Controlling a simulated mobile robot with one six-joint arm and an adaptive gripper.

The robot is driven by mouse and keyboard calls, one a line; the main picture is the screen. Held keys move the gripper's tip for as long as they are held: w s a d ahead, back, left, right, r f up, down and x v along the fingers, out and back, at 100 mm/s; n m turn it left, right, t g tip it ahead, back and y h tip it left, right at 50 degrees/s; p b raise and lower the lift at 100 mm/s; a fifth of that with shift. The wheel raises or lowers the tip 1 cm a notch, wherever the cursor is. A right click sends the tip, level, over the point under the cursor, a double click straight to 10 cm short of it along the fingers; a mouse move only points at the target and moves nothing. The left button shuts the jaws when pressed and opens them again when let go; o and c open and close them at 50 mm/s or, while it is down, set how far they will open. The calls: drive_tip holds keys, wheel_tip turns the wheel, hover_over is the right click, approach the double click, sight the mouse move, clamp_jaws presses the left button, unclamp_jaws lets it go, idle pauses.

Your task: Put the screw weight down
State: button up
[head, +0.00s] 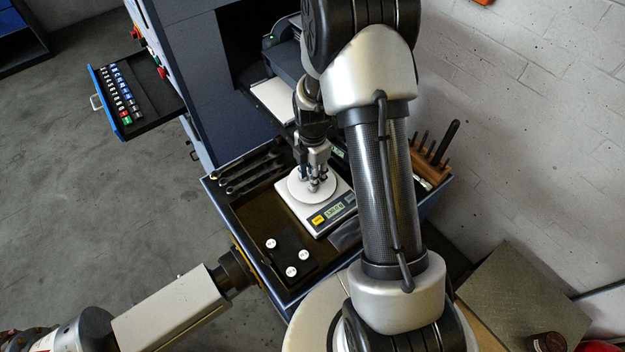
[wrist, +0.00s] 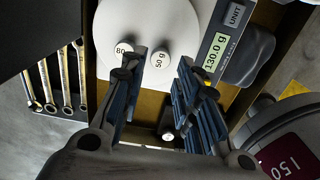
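A white screw weight marked 50 g (wrist: 160,58) stands on the round white pan (head: 298,190) of a digital scale (head: 318,222). A second weight, its label partly hidden and reading 80 (wrist: 123,48), stands left of it in the wrist view, partly behind a finger. The scale display (wrist: 216,52) reads 130.0 g. My gripper (head: 314,181) is low over the pan, pointing down. In the wrist view its fingers (wrist: 163,72) are apart, with the 50 g weight showing between their tips. No weight is visibly clamped; whether a finger touches one I cannot tell.
Several white-topped weights, one of them here (head: 271,243), are in the dark tray in front of the scale. Wrenches (wrist: 64,75) lie beside the scale. A wooden tool block (head: 430,160) stands on its right. An open drawer (head: 130,100) juts out at the left.

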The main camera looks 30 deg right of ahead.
wheel_tip(320, 180, up, 17)
drive_tip(key=s+a+m+t, duration=0.1)
drive_tip(key=s+a+m, duration=0.2)
drive_tip(key=m, duration=0.1)
drive_tip(key=s+a+r+m+t, duration=0.1)
drive_tip(key=s+a+r+m, duration=0.2)
drive_tip(key=s+r+m, duration=0.3)
drive_tip(key=s+a+r+m+t, duration=0.2)
drive_tip(key=s+a+r+m, duration=0.1)
drive_tip(key=s+r+m, duration=0.4)
drive_tip(key=s+m, duration=0.3)
drive_tip(key=s, duration=0.3)
drive_tip(key=shift+a+t, duration=0.15)
drive_tip(key=shift+t, duration=0.15)
drive_tip(key=shift+s+r, duration=0.1)
wheel_tip(320, 180, down, 18)
drive_tip(key=b, duration=1.7)
drive_tip(key=shift+b, duration=0.3)
